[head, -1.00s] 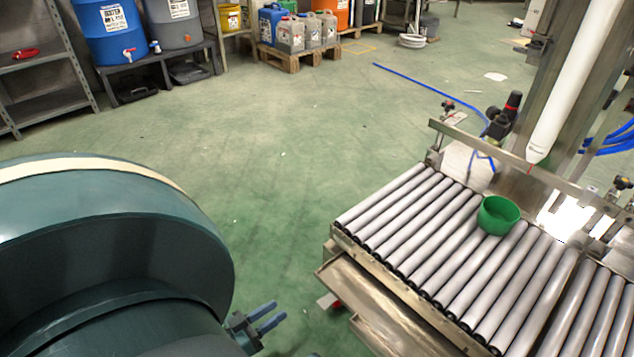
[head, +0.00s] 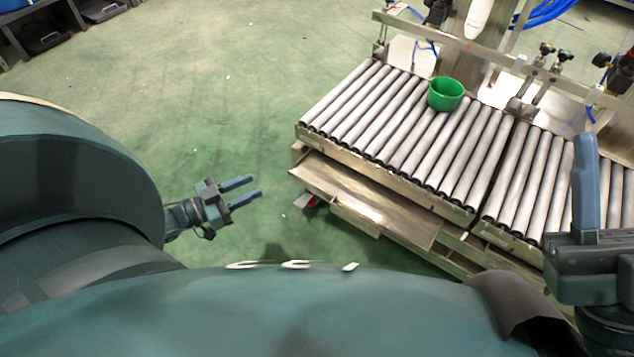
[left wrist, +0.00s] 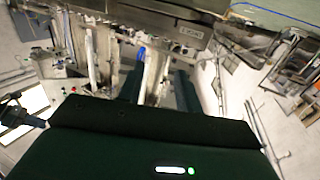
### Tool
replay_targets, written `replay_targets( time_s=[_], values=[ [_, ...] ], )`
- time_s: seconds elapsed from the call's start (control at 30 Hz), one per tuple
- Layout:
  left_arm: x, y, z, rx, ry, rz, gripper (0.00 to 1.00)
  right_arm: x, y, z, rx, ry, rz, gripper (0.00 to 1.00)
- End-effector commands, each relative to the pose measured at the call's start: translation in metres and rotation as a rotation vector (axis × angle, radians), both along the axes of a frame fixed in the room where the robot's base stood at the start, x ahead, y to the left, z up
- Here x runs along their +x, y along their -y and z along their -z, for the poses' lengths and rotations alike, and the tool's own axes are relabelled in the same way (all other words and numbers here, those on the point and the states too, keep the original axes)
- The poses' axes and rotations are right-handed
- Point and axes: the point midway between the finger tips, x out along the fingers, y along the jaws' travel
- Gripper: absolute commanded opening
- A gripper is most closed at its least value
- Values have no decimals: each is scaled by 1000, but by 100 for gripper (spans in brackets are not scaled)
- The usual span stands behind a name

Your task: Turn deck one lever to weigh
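The roller deck (head: 400,125) is at the right in the head view. Black-knobbed fittings (head: 546,50) stand behind it, and a dark handle (head: 437,12) is at its far left corner. I cannot tell which of these is the deck one lever. My left gripper (head: 256,186) is over the floor, left of the deck and apart from it. Its two fingers show a gap with nothing between them. My right gripper (head: 586,180) is at the right edge, in front of the rollers. Only one finger shows clearly.
A green bowl (head: 445,94) sits on the rollers. A white lance (head: 480,18) hangs behind it. A metal tray (head: 350,190) juts out below the deck's front edge. The green floor (head: 240,100) left of the deck is clear. The left wrist view shows metal framework with a small label (left wrist: 190,33).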

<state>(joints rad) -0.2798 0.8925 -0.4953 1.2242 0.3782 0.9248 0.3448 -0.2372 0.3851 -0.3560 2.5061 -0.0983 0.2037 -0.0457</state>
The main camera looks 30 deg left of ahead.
Motion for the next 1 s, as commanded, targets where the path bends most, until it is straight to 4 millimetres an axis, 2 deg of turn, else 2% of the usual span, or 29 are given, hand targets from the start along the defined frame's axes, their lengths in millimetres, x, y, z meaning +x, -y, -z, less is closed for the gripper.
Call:
replay_targets(
  time_s=[0.47,1.0],
  values=[
    [18,81,-51,87,86,161,35,0,0,0,0,0,0,36],
    [16,167,-114,153,217,277,35,0,0,0,0,0,0,36]
  ],
)
